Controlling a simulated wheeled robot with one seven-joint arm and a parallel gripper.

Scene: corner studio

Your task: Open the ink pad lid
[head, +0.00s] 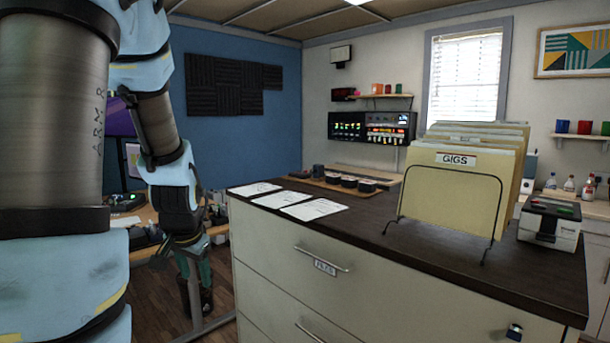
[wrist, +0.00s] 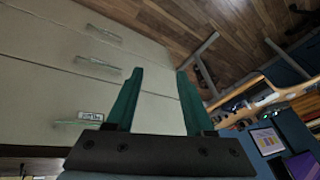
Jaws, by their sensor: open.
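I cannot make out for certain which thing is the ink pad. A small pale box with a dark top bearing red and green marks (head: 550,223) stands at the right end of the dark cabinet top; its top looks shut. My gripper (head: 196,292) hangs low to the left of the cabinet, pointing down, well away from that box. In the wrist view my gripper (wrist: 160,75) is open, with nothing between its teal fingers and the cabinet's pale drawer fronts beside them.
The cabinet (head: 330,262) carries white papers (head: 315,208), a wooden tray of small dark items (head: 325,186) and a wire rack (head: 490,238) of folders marked GIGS (head: 455,195). The rack stands left of the pale box. A desk (head: 145,215) is behind my arm.

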